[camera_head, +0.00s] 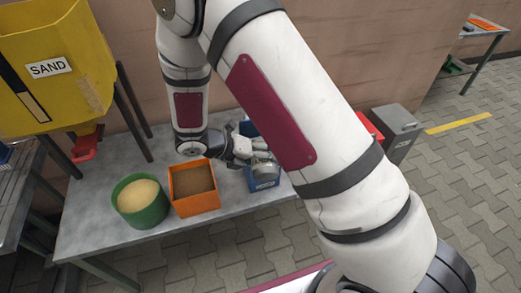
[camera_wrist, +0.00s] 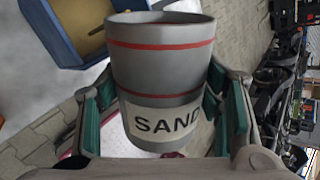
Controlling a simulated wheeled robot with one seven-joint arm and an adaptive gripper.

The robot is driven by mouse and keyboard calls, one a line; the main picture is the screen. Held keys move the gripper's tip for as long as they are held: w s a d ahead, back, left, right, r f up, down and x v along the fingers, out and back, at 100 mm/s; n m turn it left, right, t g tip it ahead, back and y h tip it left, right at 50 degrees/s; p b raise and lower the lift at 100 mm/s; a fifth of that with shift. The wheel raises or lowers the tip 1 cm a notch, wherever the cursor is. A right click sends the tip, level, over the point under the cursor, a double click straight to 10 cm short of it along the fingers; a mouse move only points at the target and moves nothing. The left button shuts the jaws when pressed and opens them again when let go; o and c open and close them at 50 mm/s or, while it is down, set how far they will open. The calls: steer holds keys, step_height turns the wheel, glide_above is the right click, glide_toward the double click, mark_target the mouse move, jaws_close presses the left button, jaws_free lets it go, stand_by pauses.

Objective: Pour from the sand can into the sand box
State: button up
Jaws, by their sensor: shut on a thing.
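The sand can (camera_wrist: 160,72) is grey with red bands and a SAND label. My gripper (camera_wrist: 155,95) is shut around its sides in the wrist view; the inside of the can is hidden. In the head view my gripper (camera_head: 246,153) holds the can (camera_head: 265,170) over or close to a blue box (camera_head: 264,184). The wrist view shows the blue box (camera_wrist: 52,38) at upper left, with a tan surface inside. The box's label is too small to read, and my arm and gripper hide much of it. I see no sand stream.
On the grey table (camera_head: 105,228) stand a green tub (camera_head: 154,218) of pale sand and an orange box (camera_head: 197,203) with brown fill. A yellow SAND hopper (camera_head: 60,85) stands at left. A grey bin (camera_head: 396,125) stands right of the table.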

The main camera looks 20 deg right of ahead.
steer(key=shift+w+d+r+n+g, duration=0.15)
steer(key=shift+w+r+n+g, duration=0.2)
steer(key=shift+w+g, duration=0.25)
stand_by(1.2)
steer(key=shift+s+a+f+t, duration=0.15)
steer(key=shift+s+f+t, duration=0.05)
steer(key=shift+s+t, duration=0.2)
steer(key=shift+s+a+f+t, duration=0.1)
steer(key=shift+s+f+t, duration=0.05)
steer(key=shift+s+t, duration=0.2)
steer(key=shift+d+r+m+t, duration=0.1)
steer(key=shift+r+m+t, duration=0.25)
steer(key=shift+m+t, duration=0.45)
steer(key=shift+s+h, duration=0.1)
steer(key=shift+h, duration=0.2)
